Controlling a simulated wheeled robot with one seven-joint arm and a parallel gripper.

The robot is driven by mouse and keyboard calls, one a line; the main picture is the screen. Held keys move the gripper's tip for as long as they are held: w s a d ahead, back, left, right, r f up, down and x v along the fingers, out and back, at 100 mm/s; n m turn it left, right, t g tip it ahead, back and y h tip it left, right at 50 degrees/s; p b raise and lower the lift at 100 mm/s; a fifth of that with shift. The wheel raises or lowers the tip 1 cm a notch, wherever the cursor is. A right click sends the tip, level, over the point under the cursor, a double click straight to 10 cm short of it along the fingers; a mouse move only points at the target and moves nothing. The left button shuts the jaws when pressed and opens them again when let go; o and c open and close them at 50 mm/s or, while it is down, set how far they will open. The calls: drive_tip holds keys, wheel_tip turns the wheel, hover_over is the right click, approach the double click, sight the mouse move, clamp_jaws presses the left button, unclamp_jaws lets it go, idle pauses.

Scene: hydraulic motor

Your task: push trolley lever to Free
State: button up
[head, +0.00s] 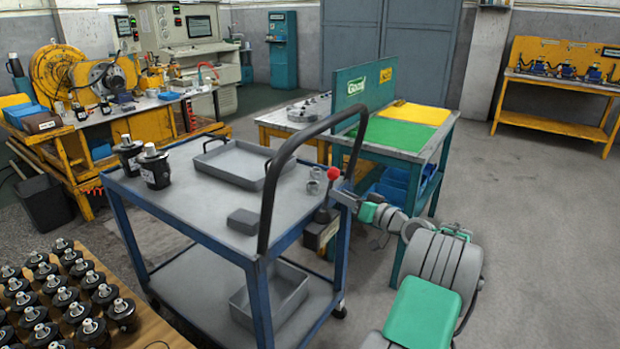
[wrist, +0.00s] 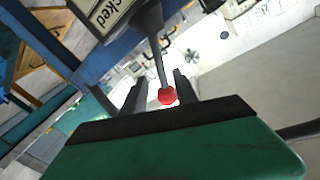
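The trolley (head: 205,208) has a blue frame and grey shelves. Its lever (head: 327,197), with a red ball knob (head: 333,173), rises from a dark box (head: 319,233) at the trolley's right end. My gripper (head: 345,195) is beside the lever, coming from the right. In the wrist view, the lever (wrist: 160,60) ends in the red knob (wrist: 167,97), seen between the two dark fingers of my open gripper (wrist: 160,90). Whether a finger touches the lever cannot be told.
A black handle (head: 270,190) arches over the trolley's near end. Two black motors (head: 155,168), a grey tray (head: 236,182) and a small grey block (head: 243,221) are on top. A green-topped workbench (head: 400,136) stands close behind my gripper. The floor at right (head: 540,230) is clear.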

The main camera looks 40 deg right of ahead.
sight(328, 189)
drive_tip(key=w, duration=0.5)
drive_tip(key=w+a, duration=0.1)
drive_tip(key=w, duration=0.2)
drive_tip(key=shift+a+r, duration=0.1)
drive_tip(key=shift+c, duration=0.4)
clamp_jaws()
idle(0.7)
